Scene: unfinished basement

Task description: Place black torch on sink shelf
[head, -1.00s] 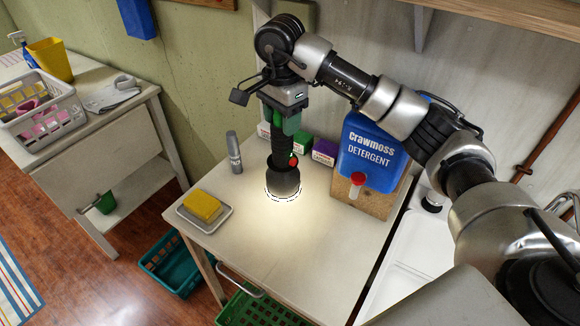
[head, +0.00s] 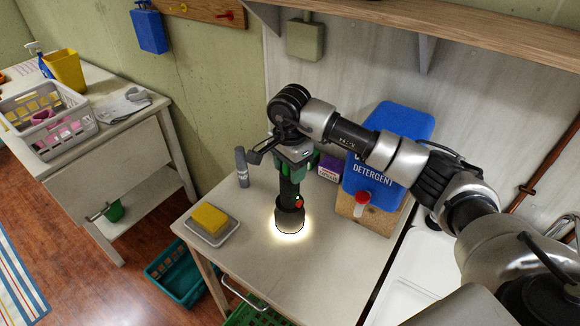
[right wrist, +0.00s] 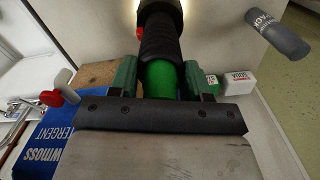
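The black torch (head: 288,200) is upright, lit end down, over the work table (head: 330,265). A bright ring of light lies around its lower end; I cannot tell whether it touches the tabletop. My right gripper (head: 294,168) is shut on its upper part from above. In the right wrist view the torch (right wrist: 160,38) shows a black ribbed grip and a green section between the green fingers (right wrist: 167,80). A wooden wall shelf (head: 440,24) runs above the white sink (head: 415,265) at the right. My left gripper is not in view.
A blue detergent jug (head: 385,150) on a wooden block stands right of the torch. A grey tube (head: 242,167), a yellow sponge (head: 209,217) on a dish and small boxes (head: 330,168) are nearby. The visible shelf top looks bare. Baskets (head: 180,272) stand below the table.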

